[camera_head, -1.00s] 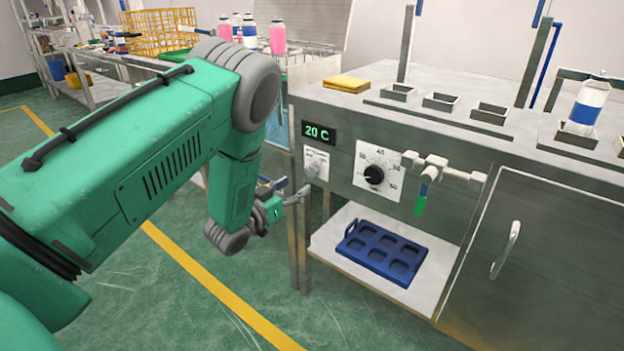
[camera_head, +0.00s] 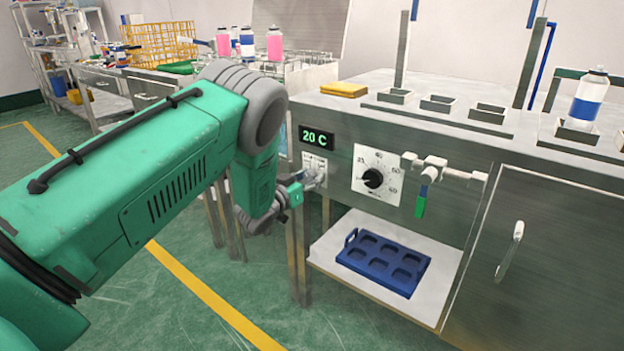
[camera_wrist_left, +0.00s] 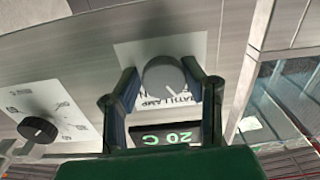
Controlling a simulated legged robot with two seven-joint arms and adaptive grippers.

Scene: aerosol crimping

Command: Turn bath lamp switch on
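The bath lamp switch is a round grey knob with a white pointer line on a white lettered plate. In the left wrist view the knob (camera_wrist_left: 163,76) sits between my fingertips, its lettering partly covered. My left gripper (camera_wrist_left: 162,80) is open, with one finger on each side of the knob. A gap shows at the left finger; the right finger is close to the knob, and I cannot tell if it touches. In the head view my left gripper (camera_head: 307,182) is at the switch plate (camera_head: 314,164) and hides most of the knob. My right gripper is out of view.
A green "20 C" display (camera_head: 317,137) is above the switch. A black dial (camera_head: 374,178) and a valve with a green handle (camera_head: 421,203) are to its right on the panel. A blue tray (camera_head: 385,264) lies on the shelf below.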

